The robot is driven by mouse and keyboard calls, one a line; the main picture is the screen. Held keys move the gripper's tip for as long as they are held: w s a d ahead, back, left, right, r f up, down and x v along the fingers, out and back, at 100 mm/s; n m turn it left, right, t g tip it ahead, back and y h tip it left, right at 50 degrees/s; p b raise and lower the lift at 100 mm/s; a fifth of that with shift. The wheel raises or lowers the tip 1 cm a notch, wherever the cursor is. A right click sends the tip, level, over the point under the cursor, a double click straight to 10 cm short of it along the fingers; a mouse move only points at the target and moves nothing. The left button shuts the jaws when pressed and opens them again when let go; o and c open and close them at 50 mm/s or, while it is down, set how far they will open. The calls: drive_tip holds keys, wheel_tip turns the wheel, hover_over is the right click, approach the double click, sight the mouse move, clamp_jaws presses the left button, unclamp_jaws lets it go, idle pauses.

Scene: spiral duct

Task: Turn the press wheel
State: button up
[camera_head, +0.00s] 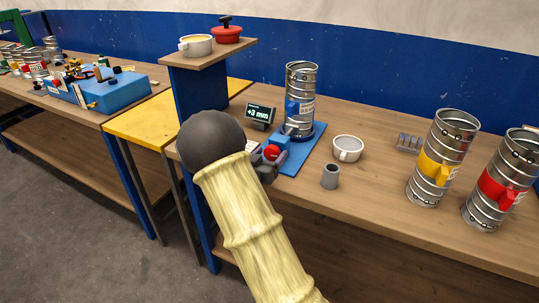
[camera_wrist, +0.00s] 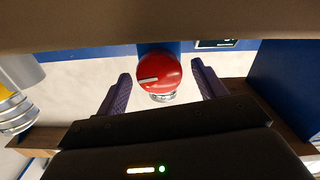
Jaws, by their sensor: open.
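The press wheel is a round red knob (camera_head: 271,152) on the front of a small blue block on a blue base plate (camera_head: 297,160). In the wrist view the red knob (camera_wrist: 165,68) faces me, with a white mark pointing left and slightly down. My gripper (camera_wrist: 160,70) is open, with one dark finger on each side of the knob and a gap on both sides. In the head view my gripper (camera_head: 265,170) is mostly hidden by my arm, close in front of the knob. A metal spiral duct (camera_head: 301,85) with a blue tag stands upright behind the knob.
A small display (camera_head: 260,113) reads "+3 mm" left of the knob. Ducts with a yellow tag (camera_head: 441,160) and red tag (camera_head: 503,180) stand farther right. A raised shelf (camera_head: 207,57) is at left.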

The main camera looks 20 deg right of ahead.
drive_tip(key=shift+w+d, duration=0.1)
drive_tip(key=c, duration=1)
drive_tip(key=shift+f+m+b, duration=0.1)
drive_tip(key=shift+m+b, duration=0.3)
drive_tip(key=shift+b, duration=0.2)
drive_tip(key=shift+f+m+b, duration=0.1)
drive_tip(key=shift+m+b, duration=0.8)
drive_tip(key=shift+b, duration=0.2)
drive_tip(key=m+b, duration=0.2)
drive_tip(key=b, duration=0.1)
drive_tip(key=shift+m, duration=0.3)
drive_tip(key=m+b, duration=0.3)
drive_tip(key=shift+m+b, duration=0.6)
drive_tip(key=shift+b, duration=0.25)
